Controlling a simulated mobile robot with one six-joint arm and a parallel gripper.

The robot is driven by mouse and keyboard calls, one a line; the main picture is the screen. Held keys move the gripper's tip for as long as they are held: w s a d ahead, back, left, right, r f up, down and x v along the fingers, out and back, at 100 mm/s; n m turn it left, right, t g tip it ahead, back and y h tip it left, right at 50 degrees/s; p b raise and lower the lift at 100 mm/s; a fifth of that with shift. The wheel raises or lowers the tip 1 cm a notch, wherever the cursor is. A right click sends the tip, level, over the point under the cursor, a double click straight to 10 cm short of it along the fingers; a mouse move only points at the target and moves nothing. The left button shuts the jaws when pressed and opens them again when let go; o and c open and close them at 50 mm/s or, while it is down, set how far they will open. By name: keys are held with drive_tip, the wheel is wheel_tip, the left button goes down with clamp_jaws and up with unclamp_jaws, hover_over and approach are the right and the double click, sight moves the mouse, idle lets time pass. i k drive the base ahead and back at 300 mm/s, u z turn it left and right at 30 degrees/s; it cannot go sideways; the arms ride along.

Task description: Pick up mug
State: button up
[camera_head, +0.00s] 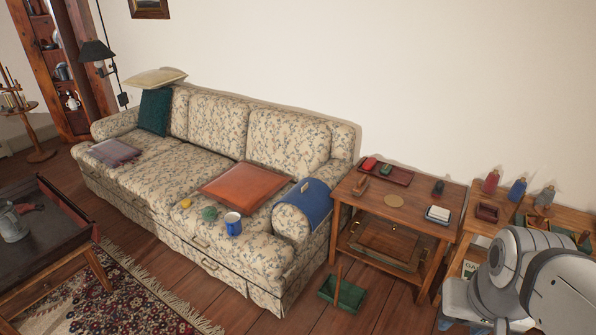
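A blue mug (233,225) with a pale inside stands upright on the right seat of the floral sofa (262,250), near its front edge. A green ball-like item (210,214) lies just left of it, and an orange-red cushion (245,187) lies behind it. My arm's white and grey links show at the lower right, well away from the mug.
A dark-topped coffee table (50,240) bearing a grey metal jug (13,227) is at left.

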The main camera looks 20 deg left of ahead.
sight(233, 225)
drive_tip(key=i, duration=0.5)
drive_tip(key=u, duration=2.25)
drive_tip(key=i, duration=2.7)
drive_tip(key=z, duration=1.6)
